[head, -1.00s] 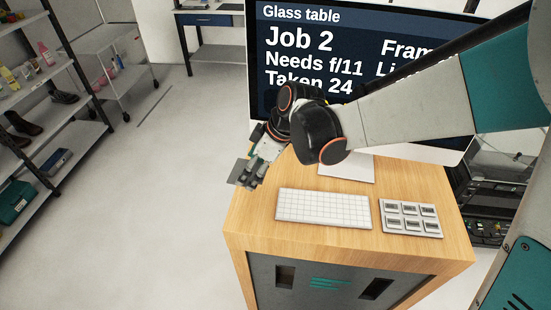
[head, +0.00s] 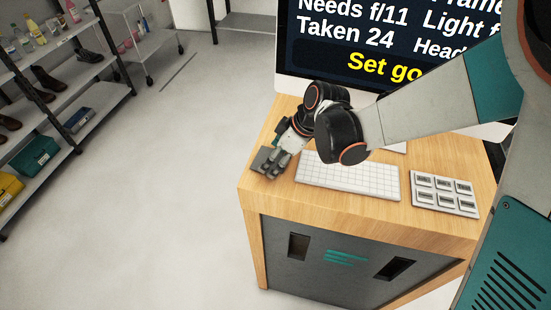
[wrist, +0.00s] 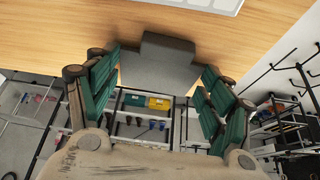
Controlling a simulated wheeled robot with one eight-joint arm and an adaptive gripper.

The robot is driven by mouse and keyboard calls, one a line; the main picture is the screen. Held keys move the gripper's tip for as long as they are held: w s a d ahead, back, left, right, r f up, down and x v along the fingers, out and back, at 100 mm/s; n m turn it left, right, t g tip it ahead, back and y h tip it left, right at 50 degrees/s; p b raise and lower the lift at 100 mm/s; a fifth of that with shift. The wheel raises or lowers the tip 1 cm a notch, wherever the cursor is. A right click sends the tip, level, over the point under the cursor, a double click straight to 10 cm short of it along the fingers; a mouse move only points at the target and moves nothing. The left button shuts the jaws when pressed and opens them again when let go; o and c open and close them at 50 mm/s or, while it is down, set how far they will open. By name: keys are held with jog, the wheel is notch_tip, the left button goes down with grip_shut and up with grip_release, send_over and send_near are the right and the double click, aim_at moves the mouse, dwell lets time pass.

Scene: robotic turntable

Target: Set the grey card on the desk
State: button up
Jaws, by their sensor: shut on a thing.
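The grey card (head: 262,158) is held at the left edge of the wooden desk (head: 256,178), left of the keyboard. My gripper (head: 273,172) is shut on it. In the wrist view the grey card (wrist: 158,72) sits between the green-padded fingers of my gripper (wrist: 157,62). Its far end overlaps the wooden desktop (wrist: 70,35) in that view, and its near end shows against the floor and shelves. I cannot tell whether the card touches the desk.
A white keyboard (head: 348,176) lies just right of my gripper, and a pad of several grey keys (head: 444,193) lies farther right. A large monitor (head: 350,50) stands at the back. Open floor (head: 170,200) lies left of the desk; shelves (head: 60,110) stand beyond.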

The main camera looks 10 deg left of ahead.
jog(key=shift+r, duration=0.15)
jog(key=o, duration=0.9)
jog(key=shift+o, duration=0.2)
jog(key=p+v, duration=0.7)
jog(key=v, duration=0.5)
